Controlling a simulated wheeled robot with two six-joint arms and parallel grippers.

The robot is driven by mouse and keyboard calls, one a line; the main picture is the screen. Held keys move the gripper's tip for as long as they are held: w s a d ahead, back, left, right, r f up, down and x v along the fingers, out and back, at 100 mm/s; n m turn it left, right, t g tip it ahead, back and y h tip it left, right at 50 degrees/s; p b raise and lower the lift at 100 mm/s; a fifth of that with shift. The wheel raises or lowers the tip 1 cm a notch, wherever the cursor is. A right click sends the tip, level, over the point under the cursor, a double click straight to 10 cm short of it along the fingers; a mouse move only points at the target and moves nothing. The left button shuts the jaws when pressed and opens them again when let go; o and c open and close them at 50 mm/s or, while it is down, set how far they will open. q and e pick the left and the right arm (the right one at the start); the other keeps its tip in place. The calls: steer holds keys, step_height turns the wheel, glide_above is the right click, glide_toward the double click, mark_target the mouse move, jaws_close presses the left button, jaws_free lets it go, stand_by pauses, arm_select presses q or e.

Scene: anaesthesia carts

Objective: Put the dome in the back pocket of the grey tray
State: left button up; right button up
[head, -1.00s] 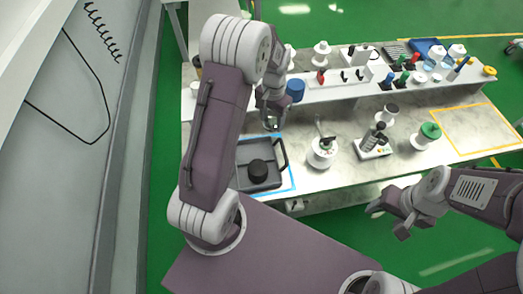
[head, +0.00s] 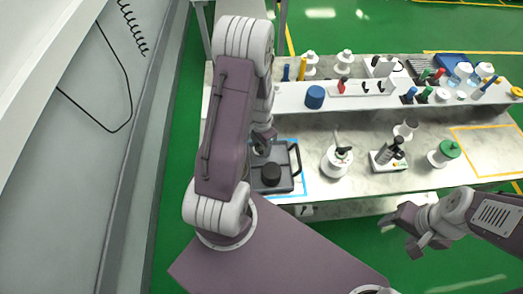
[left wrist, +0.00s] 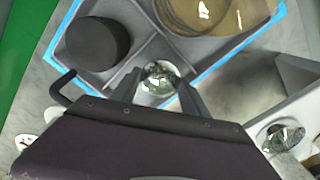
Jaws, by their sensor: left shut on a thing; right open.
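The grey tray (head: 287,165) lies on the bench inside a blue outline, partly hidden by my left arm. It also fills the upper part of the left wrist view (left wrist: 136,42). My left gripper (head: 262,138) is over the tray's back part. In the left wrist view its fingers are shut on a clear, shiny glass dome (left wrist: 158,79). The dome is over or in the tray; I cannot tell whether it touches it. My right gripper (head: 424,236) is open and empty, off the bench's front edge.
An amber round dish (left wrist: 200,14) is beside the dome. Another clear glass piece (left wrist: 280,134) lies near a white block. A white pot (head: 336,161) stands right of the tray. A raised shelf (head: 352,101) runs behind.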

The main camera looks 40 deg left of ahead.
mark_target(261, 152)
arm_select(q)
steer(key=shift+f, duration=2)
steer(key=shift+f, duration=0.1)
steer(key=o, duration=1.1)
step_height(261, 152, up, 12)
steer(key=shift+r, duration=0.2)
steer(key=s+d+r+n, duration=0.1)
steer(key=s+d+r, duration=0.1)
steer(key=d, duration=0.3)
steer(key=s+d+r+n+t, duration=0.1)
steer(key=s+d+n, duration=0.1)
steer(key=s+d, duration=0.2)
steer(key=d, duration=0.2)
steer(key=shift+s+d+r+b, duration=0.25)
steer(key=shift+d+r+b, duration=0.05)
steer(key=shift+r, duration=0.05)
